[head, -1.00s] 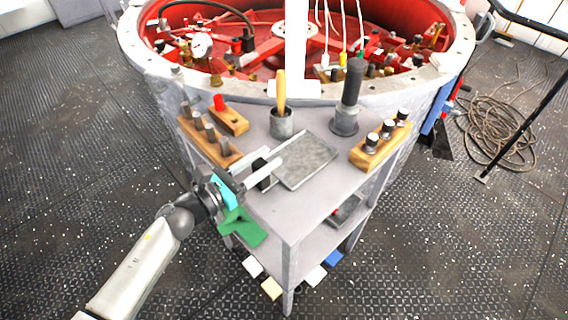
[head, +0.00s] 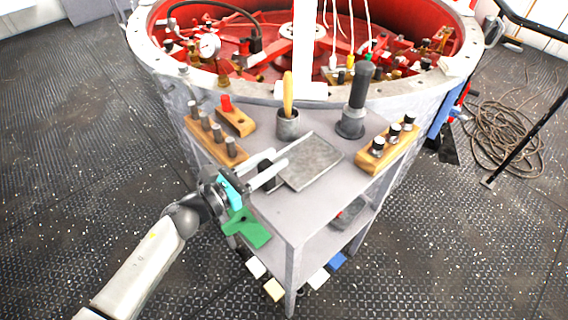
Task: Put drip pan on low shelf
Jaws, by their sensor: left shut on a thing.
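The drip pan appears to be the flat grey square tray (head: 312,162) on the top of the grey shelf unit (head: 270,205). My left gripper (head: 278,170) reaches in from the left, its pale fingers shut on the pan's near left edge. The pan looks flat on or just above the top; I cannot tell if it touches. The low shelf (head: 325,243) shows below the top, with a dark grey item (head: 350,212) on its right part. My right gripper is not in view.
Wooden blocks with metal pegs stand left (head: 222,150) and right (head: 372,160) of the pan. Behind it are a cup with a wooden handle (head: 288,124) and a dark cylinder tool (head: 356,105). A green piece (head: 248,230) hangs at the near left edge.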

